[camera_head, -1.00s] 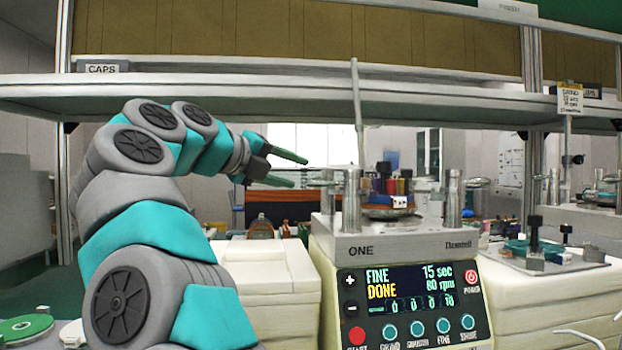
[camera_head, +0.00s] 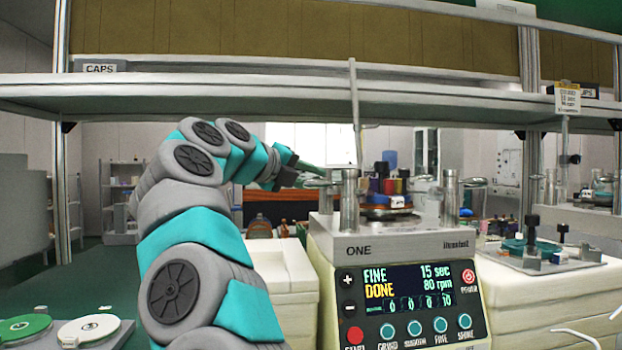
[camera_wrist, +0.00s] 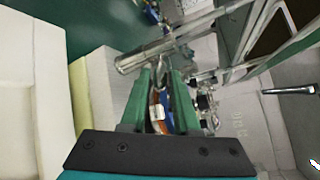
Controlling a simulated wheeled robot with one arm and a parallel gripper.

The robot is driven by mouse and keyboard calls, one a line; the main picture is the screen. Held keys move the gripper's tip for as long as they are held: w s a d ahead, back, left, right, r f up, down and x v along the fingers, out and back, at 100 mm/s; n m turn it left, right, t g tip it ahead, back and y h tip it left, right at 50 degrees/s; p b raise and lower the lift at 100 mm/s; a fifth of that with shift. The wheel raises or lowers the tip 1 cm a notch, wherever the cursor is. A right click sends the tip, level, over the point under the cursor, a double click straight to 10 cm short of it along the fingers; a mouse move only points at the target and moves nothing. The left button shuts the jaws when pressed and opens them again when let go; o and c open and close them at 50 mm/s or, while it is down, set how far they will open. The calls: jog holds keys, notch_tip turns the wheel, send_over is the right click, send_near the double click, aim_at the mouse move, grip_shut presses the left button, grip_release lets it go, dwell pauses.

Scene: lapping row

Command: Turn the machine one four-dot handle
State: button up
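Machine ONE (camera_head: 375,243) stands right of my arm, its panel reading FINE, DONE, 15 sec, 80 rpm. On top, between metal posts, sits a round turret with several coloured pieces (camera_head: 388,187) and a small white dotted block (camera_head: 386,201). The dots are too small to count, so I cannot tell which handle has four. My gripper (camera_head: 318,173) is at the machine's left post (camera_head: 349,190); contact is unclear. In the wrist view my gripper (camera_wrist: 160,78) has two green fingers apart, with orange and blue parts visible in the gap and a metal cylinder (camera_wrist: 145,59) just beyond the tips.
A shelf (camera_head: 300,95) with a CAPS label crosses above the machine. A thin upright rod (camera_head: 356,110) rises behind the left post. Cream boxes (camera_head: 265,285) stand left of the machine. Another machine's plate (camera_head: 540,257) is at right.

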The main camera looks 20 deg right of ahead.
grip_shut()
dwell(1.0)
